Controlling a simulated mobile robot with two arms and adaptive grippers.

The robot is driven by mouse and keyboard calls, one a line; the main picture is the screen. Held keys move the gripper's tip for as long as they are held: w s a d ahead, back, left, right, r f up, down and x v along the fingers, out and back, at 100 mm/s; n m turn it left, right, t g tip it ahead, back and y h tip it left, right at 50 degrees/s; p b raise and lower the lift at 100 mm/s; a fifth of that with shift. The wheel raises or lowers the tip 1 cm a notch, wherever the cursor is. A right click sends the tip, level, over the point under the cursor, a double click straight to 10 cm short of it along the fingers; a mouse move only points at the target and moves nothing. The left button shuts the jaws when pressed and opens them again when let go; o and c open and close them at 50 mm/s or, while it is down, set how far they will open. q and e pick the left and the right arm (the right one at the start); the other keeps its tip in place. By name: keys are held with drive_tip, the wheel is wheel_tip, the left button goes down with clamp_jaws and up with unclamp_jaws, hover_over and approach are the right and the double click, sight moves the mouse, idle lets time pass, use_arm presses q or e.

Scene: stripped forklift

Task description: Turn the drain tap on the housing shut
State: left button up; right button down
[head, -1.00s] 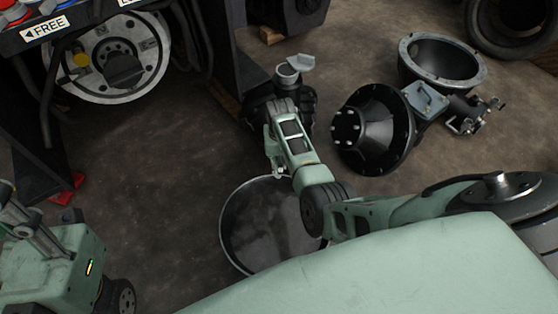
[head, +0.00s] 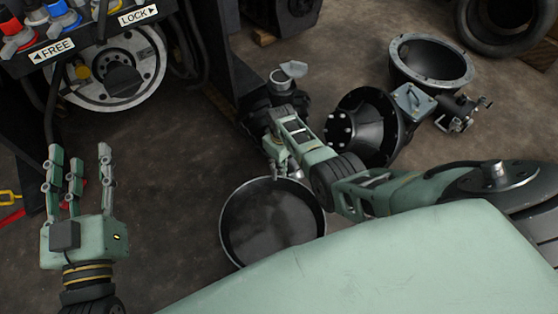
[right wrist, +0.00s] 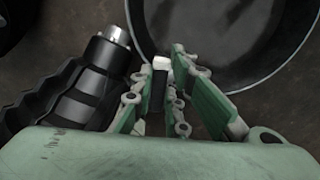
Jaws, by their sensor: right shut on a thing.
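The black housing (head: 258,112) stands upright at centre in the head view, with a grey neck (head: 281,80) on top. In the right wrist view its ribbed black body (right wrist: 60,95) lies left of my fingers. My right gripper (right wrist: 164,82) is shut on a small dark piece with a pale end (right wrist: 158,72), apparently the drain tap; the fingers hide most of it. In the head view my right gripper (head: 277,158) is beside the housing's lower part, largely hidden by its own arm. My left gripper (head: 80,165) is open and empty, fingers up, at the left.
A round dark pan (head: 272,225) lies on the floor below my right gripper. A black flanged cone (head: 365,125) and grey bowl-shaped casing (head: 432,62) lie to the right. A panel with FREE and LOCK labels (head: 95,35) overhangs the upper left. Floor between is clear.

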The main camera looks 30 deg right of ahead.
drive_tip(key=shift+w+d+n, duration=0.15)
drive_tip(key=shift+d+n, duration=0.2)
drive_tip(key=shift+n, duration=0.55)
use_arm(q)
drive_tip(key=shift+s+d+r+t+h+b, duration=0.15)
drive_tip(key=shift+r+t, duration=0.1)
drive_tip(key=shift+r, duration=0.25)
drive_tip(key=shift+s+a+r+t+h+b, duration=0.1)
drive_tip(key=shift+r+t+b, duration=0.15)
drive_tip(key=shift+r, duration=0.3)
drive_tip(key=shift+s+d+r+t+h+b, duration=0.15)
drive_tip(key=shift+r+t, duration=0.15)
drive_tip(key=shift+r, duration=0.2)
use_arm(e)
drive_tip(key=shift+w+d+n, duration=0.25)
drive_tip(key=shift+n, duration=1)
drive_tip(key=shift+w+d+n, duration=0.2)
drive_tip(key=shift+w+n, duration=0.05)
drive_tip(key=shift+n, duration=1.05)
drive_tip(key=shift+w+d+n, duration=0.25)
drive_tip(key=shift+n, duration=1)
drive_tip(key=c, duration=1.7)
unclamp_jaws()
use_arm(q)
drive_tip(key=shift+a, duration=0.1)
use_arm(e)
drive_tip(key=shift+r, duration=0.1)
